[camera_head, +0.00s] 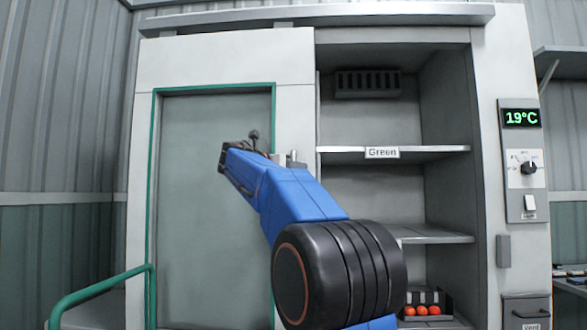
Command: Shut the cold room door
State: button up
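The cold room (495,200) is a pale cabinet with a rail (320,14) along its top. Its right half stands open, showing grey shelves inside. A grey panel with green trim, which looks like the door (205,210), covers the left half. My blue arm reaches up in front of it, hiding part of its right side. My gripper (238,150) is small and dark, in front of the panel's upper right part. I cannot tell whether it touches the panel or how its fingers stand. A small grey fitting shows just right of the wrist; I cannot tell what it is.
A shelf with a "Green" label (382,152) crosses the opening. A crate (447,308) of red tomatoes sits low inside. A control panel (522,160) reading 19°C is at right. A green rail (100,289) stands at lower left. A wall shelf (562,60) juts out at far right.

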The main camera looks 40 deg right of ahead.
grip_shut()
